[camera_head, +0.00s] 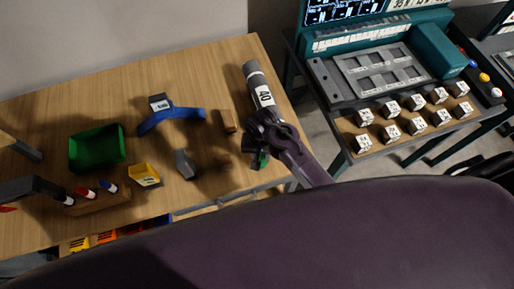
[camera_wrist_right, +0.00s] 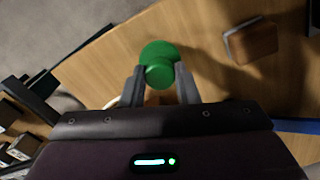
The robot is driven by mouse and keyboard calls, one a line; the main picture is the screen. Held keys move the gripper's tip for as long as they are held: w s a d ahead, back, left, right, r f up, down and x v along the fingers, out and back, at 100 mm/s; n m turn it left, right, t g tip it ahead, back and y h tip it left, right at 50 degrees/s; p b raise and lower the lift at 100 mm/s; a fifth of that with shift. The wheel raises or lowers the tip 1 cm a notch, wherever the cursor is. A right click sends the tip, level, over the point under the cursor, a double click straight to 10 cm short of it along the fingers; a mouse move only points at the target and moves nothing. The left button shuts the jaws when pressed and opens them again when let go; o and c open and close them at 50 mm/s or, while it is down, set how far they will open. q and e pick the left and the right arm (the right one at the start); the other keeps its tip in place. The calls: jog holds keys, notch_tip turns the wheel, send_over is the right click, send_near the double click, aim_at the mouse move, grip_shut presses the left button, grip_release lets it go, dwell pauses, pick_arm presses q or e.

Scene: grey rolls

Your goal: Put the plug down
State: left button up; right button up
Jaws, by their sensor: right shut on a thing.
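The plug appears to be the green round piece with a stubby cylindrical end (camera_wrist_right: 159,62), between the fingers of my right gripper (camera_wrist_right: 160,85) in the right wrist view. My right gripper (camera_head: 260,150) is shut on it over the right end of the wooden table (camera_head: 215,70). In the head view only a little of the green plug (camera_head: 260,159) shows beside the dark gripper. Whether it touches the table is unclear. I cannot make out my left gripper.
A grey roll labelled 40 (camera_head: 254,75) lies just behind my right gripper. A small wooden block (camera_head: 228,121), blue arched piece (camera_head: 180,114), grey piece (camera_head: 184,164), yellow bin (camera_head: 144,175) and green tray (camera_head: 97,148) are left of it. A console with several white cubes (camera_head: 390,108) stands right.

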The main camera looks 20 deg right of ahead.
jog(key=shift+w+f, duration=0.15)
jog(key=shift+f, duration=0.4)
jog(key=shift+w+a+f, duration=0.1)
jog(key=shift+w+f, duration=0.05)
jog(key=shift+w, duration=0.15)
jog(key=o, duration=0.4)
jog(key=shift+s, duration=0.1)
jog(key=shift+o, duration=1.2)
jog(key=shift+s, duration=0.2)
jog(key=shift+o, duration=0.8)
pick_arm(q)
jog(key=shift+w, duration=0.35)
jog(key=shift+w, duration=0.1)
pick_arm(e)
jog(key=shift+w, duration=0.15)
